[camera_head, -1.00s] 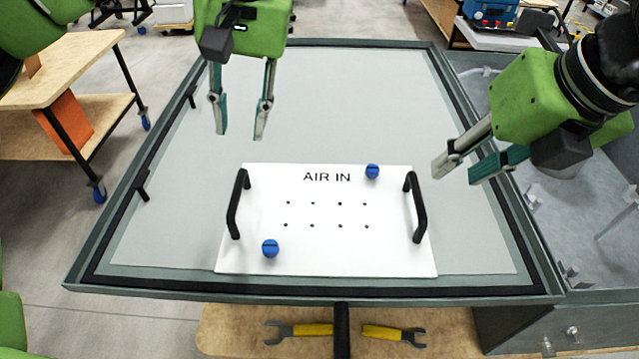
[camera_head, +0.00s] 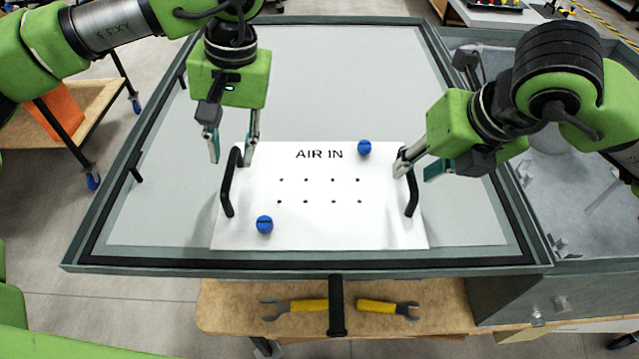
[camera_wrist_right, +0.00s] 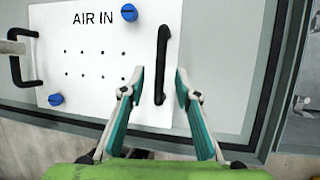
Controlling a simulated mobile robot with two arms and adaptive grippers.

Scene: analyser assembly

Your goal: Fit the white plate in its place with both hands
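The white plate (camera_head: 320,228) marked "AIR IN" lies flat on the grey table, with two black handles and two blue knobs. My left gripper (camera_head: 231,160) is open at the upper end of the left handle (camera_head: 227,190); whether the handle is between its fingers is hard to tell. My right gripper (camera_head: 415,172) is open at the right handle (camera_head: 411,190). In the right wrist view the right handle (camera_wrist_right: 162,65) stands just ahead of the open teal fingers (camera_wrist_right: 160,82), roughly in line with the gap between them. The plate also shows there (camera_wrist_right: 95,30).
The plate rests on a large grey panel (camera_head: 330,75) within a dark table frame (camera_head: 300,266). Two yellow-handled wrenches (camera_head: 308,305) lie on a wooden shelf below the front edge. A clear-topped unit stands on the right. The panel behind the plate is free.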

